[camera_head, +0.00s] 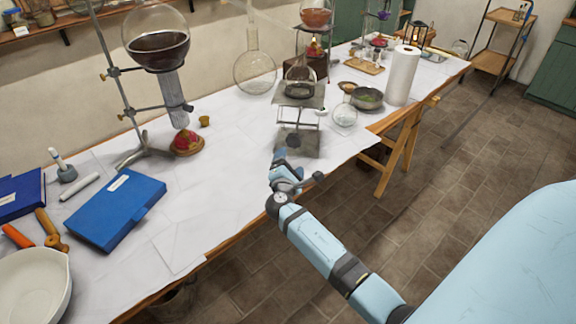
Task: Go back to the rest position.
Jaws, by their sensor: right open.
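My right arm reaches in from the lower right, over the table's front edge. Its right gripper (292,180) is open, with nothing seen between its fingers. It is in front of the lab jack (296,139), a metal stand with a raised top plate. From this angle I cannot tell whether the gripper touches the jack's base. My left gripper is not in view.
Open tiled floor (440,200) lies to the right.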

